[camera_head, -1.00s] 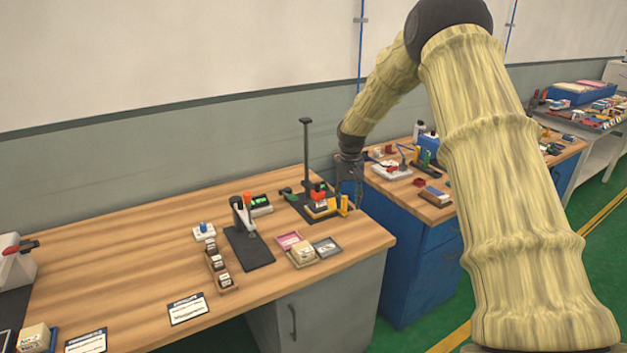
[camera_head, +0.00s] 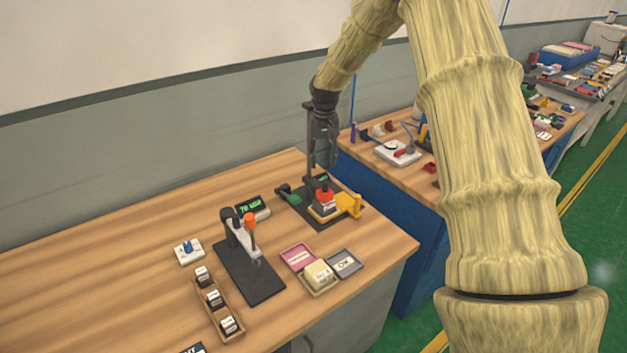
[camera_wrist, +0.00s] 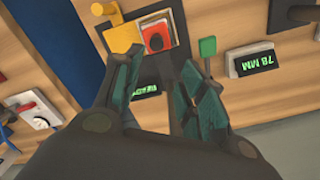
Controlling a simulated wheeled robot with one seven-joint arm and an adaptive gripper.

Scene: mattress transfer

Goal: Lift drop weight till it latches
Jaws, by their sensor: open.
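The drop-weight rig stands on a dark base (camera_head: 316,222) near the wooden bench's back right edge. It has a tall dark post, partly hidden by my gripper. A red-orange block with a dark top (camera_head: 325,196), which looks like the drop weight, sits low by the post over a white and yellow part. In the wrist view the red block (camera_wrist: 158,32) lies just beyond the fingertips. A yellow bracket (camera_head: 350,205) is right of it and a green lever (camera_head: 288,193) left. My gripper (camera_head: 322,163) is open, pointing down above the block, apart from it; its fingers (camera_wrist: 164,66) are empty.
A small press (camera_head: 246,250) on a dark plate stands left of the rig, with a green-digit display (camera_head: 253,207) behind it. Pink (camera_head: 297,257) and grey (camera_head: 345,263) trays lie in front. A gap separates this bench from the blue bench at right.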

